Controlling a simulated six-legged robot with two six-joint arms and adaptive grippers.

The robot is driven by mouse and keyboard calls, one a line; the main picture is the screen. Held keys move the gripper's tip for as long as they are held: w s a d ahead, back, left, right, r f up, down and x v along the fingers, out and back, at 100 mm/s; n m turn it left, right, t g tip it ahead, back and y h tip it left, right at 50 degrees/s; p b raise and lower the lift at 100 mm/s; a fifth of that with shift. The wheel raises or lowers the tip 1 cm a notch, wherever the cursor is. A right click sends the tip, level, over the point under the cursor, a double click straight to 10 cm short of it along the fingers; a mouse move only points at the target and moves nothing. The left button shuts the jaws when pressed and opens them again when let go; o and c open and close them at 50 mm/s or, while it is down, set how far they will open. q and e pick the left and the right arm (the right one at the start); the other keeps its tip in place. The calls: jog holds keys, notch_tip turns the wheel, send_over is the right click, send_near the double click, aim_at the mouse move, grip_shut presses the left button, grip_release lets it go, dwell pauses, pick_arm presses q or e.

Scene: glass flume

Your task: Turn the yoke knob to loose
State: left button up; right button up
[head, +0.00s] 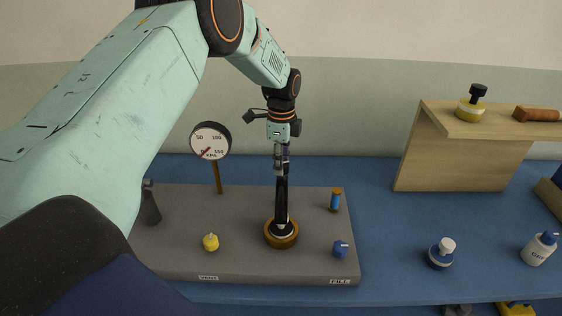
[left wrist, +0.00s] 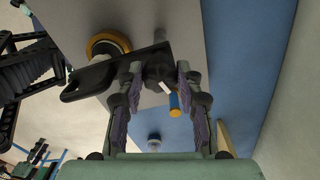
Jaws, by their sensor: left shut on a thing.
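My left gripper (head: 282,172) comes down from above over the grey board and is shut on the dark yoke knob. In the left wrist view its two fingers (left wrist: 160,75) flank the dark knob (left wrist: 158,68), and a small white mark shows just below it. The black yoke (left wrist: 96,80) is a long flat bar with a slotted end, and it extends from the knob. In the head view the yoke (head: 281,200) reaches down to a brass ring (head: 270,240), which also shows in the wrist view (left wrist: 97,42). The knob's turn setting cannot be read. My right gripper is not in view.
The blue table (head: 385,225) between is clear.

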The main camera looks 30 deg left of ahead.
pick_arm(q)
jog(key=shift+d+m, duration=0.1)
jog(key=shift+m, duration=1.6)
jog(key=shift+f, duration=0.1)
jog(key=o, duration=1.1)
jog(key=shift+o, duration=0.2)
jog(key=shift+r, duration=0.3)
notch_tip(320, 180, up, 12)
jog(key=shift+f, duration=0.25)
jog(key=shift+s, duration=0.1)
